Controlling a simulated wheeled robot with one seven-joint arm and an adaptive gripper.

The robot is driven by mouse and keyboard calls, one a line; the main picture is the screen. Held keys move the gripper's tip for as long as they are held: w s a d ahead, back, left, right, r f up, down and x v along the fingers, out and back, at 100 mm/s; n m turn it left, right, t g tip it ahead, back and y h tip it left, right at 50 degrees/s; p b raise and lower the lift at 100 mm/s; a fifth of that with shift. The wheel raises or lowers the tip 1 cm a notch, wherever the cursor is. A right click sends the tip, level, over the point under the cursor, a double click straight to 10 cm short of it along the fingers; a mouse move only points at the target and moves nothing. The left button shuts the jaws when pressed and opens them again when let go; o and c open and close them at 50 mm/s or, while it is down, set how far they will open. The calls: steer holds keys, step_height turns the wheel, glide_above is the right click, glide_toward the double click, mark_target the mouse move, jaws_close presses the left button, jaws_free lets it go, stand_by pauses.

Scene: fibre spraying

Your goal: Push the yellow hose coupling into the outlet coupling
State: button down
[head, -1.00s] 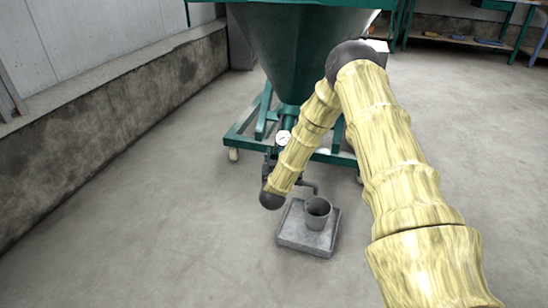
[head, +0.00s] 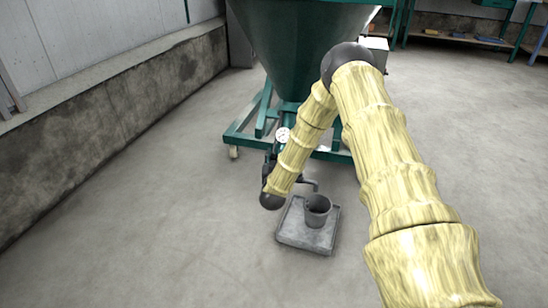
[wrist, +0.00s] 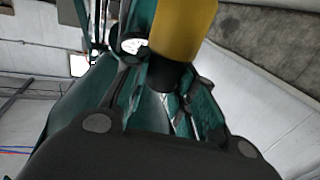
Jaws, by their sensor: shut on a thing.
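The yellow hose coupling (wrist: 185,28) shows at the top middle of the wrist view, with a black lower part (wrist: 167,73). My gripper (wrist: 166,82) is shut on it, its two dark fingers reaching up from the wide palm on either side. In the head view my arm's dark end joint hides the gripper and the coupling. I cannot make out the outlet coupling for sure in either view. I cannot tell whether the yellow coupling touches it.
The green hopper machine (head: 300,50) stands on a wheeled frame, with a round gauge (head: 283,135) beside my forearm. A grey tray (head: 290,238) with a metal pot (head: 317,211) lies on the floor in front. A low wall (head: 110,125) runs along the left.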

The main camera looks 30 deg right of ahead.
steer(key=shift+f, duration=0.75)
steer(key=c, duration=1.1)
jaws_free()
steer(key=shift+a, duration=0.1)
steer(key=v, duration=1.2)
